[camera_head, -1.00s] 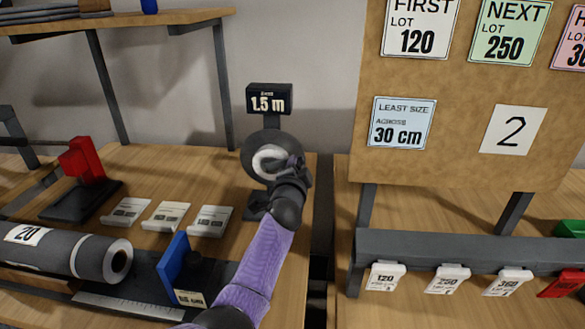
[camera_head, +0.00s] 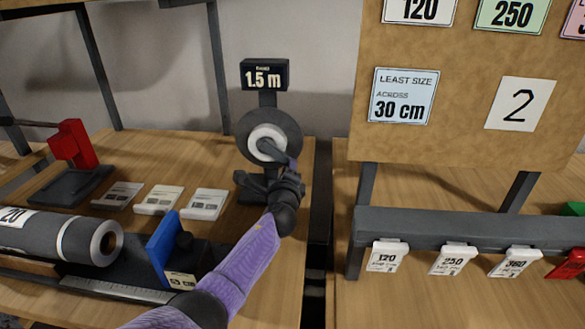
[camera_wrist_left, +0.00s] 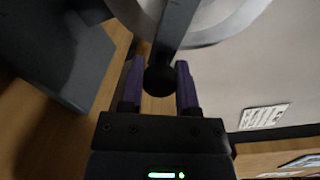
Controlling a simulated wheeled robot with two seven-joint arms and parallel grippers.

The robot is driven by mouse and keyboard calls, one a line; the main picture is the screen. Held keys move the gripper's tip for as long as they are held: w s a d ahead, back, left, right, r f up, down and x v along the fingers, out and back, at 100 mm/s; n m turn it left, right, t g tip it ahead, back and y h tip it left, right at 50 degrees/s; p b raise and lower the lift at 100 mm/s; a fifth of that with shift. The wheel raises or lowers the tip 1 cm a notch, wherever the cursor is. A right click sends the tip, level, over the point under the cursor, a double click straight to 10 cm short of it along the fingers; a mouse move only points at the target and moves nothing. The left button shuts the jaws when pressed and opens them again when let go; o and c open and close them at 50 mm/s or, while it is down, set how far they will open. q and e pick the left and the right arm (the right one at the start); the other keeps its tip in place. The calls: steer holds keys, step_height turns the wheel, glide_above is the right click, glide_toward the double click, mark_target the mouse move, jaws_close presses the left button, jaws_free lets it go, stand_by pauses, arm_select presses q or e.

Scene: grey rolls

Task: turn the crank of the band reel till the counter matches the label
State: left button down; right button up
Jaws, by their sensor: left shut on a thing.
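The band reel (camera_head: 289,128) stands on the left bench, a dark disc with a white hub. Its counter (camera_head: 264,76) above reads 1.5 m. The crank arm (camera_head: 273,150) points down and right from the hub. My left gripper (camera_head: 289,170) is at the crank's outer end, lower right of the hub. In the left wrist view its purple fingers (camera_wrist_left: 158,85) are shut on the dark crank knob (camera_wrist_left: 159,80). A small label (camera_head: 181,280) sits by the blue plate, too blurred to read surely. My right gripper is out of view.
A grey roll (camera_head: 60,237) marked 20, a blue plate (camera_head: 161,248) and several white cards (camera_head: 158,200) lie left of the reel. A board (camera_head: 450,140) with cards stands right, above a rail (camera_head: 455,227) with hanging tags. A gap separates the benches.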

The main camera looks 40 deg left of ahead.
arm_select(q)
steer(key=f+m, duration=0.1)
steer(key=a+m, duration=0.1)
steer(key=m, duration=0.1)
steer(key=shift+s+a+f+m, duration=0.2)
steer(key=shift+s+f+m, duration=0.1)
steer(key=shift+s+f, duration=0.1)
steer(key=m, duration=0.1)
steer(key=s+a+m, duration=0.1)
steer(key=m, duration=0.1)
steer(key=shift+a+f+y, duration=0.3)
steer(key=shift+f+y, duration=0.1)
steer(key=shift+a+m, duration=0.2)
steer(key=shift+m, duration=0.3)
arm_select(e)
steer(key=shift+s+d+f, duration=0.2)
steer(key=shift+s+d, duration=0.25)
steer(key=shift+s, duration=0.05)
arm_select(q)
steer(key=shift+s+f, duration=0.1)
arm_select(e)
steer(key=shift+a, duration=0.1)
